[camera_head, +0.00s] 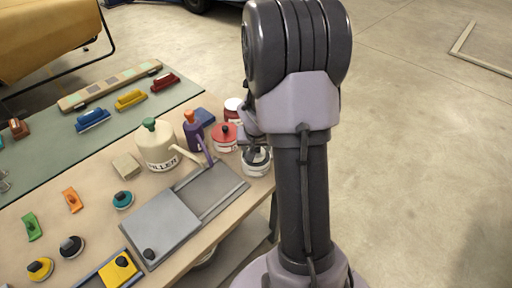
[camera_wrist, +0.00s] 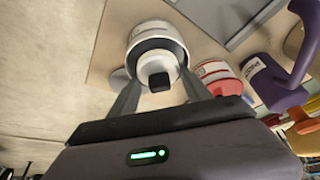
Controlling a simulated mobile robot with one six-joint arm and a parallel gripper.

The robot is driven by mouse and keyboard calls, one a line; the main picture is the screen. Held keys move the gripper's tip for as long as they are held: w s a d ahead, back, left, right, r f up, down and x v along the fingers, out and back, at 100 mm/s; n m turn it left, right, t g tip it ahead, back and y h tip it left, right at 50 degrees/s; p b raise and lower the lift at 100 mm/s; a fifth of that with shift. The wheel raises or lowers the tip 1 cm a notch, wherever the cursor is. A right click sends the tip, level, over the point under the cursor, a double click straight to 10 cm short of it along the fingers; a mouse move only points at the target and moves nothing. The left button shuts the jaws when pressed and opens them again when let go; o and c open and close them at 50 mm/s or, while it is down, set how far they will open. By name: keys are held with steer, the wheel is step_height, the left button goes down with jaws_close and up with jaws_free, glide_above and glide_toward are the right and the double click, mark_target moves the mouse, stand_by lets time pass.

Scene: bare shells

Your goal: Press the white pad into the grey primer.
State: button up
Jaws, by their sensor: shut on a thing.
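The white pad (camera_wrist: 158,66) is a round white disc with a black knob, seen close in the wrist view. My gripper (camera_wrist: 159,78) is shut on it, with a finger on each side. The pad lies over the open mouth of a white-labelled tin (camera_wrist: 154,30), whose dark grey inside shows around the pad. I cannot tell how deep the pad sits or whether it touches the primer. In the head view, the tin (camera_head: 257,169) stands at the table's right edge, and my arm hides part of the gripper and pad.
A red-labelled tin (camera_head: 224,138) stands close to the left, with a purple bottle (camera_head: 194,132) and a cream filler can (camera_head: 159,149) beyond. A grey flat tray (camera_head: 164,226) lies in front. Several coloured pads and blocks are spread over the table's left. Open floor lies right.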

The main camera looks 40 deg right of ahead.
steer(key=shift+f+b, duration=0.55)
steer(key=shift+b, duration=0.1)
stand_by(1.4)
step_height(320, 180, up, 7)
steer(key=p, duration=0.5)
steer(key=shift+r, duration=0.15)
stand_by(0.4)
